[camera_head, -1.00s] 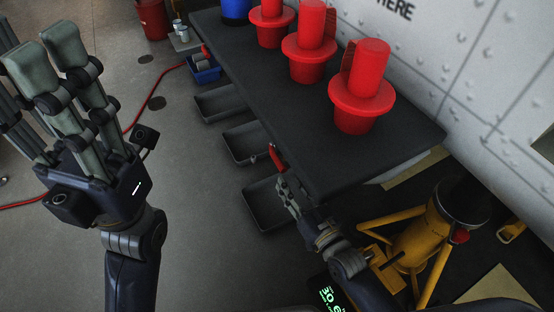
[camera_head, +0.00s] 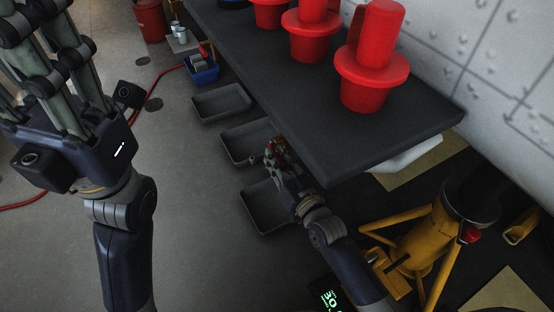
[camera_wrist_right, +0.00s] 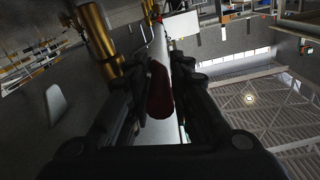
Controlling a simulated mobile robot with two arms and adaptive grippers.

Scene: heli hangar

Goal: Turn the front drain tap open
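The red tap handle (camera_head: 270,147) shows as a small red patch at the near edge of the dark bench, mostly covered by my right gripper (camera_head: 273,150). In the right wrist view the dark red handle (camera_wrist_right: 159,90) stands between the two fingers of the right gripper (camera_wrist_right: 160,75). The fingers are apart, with a gap visible beside the handle; I cannot tell whether either touches it. The tap body is hidden. My left gripper (camera_head: 45,60) is raised at the left, its fingers spread and empty, partly cut off by the frame.
Red flanged parts (camera_head: 372,65) stand on the dark bench (camera_head: 290,100). Grey drip trays (camera_head: 265,207) lie on the floor below its edge. A yellow stand (camera_head: 415,240) is close to my right arm. A blue crate (camera_head: 203,72) and red hose lie farther back.

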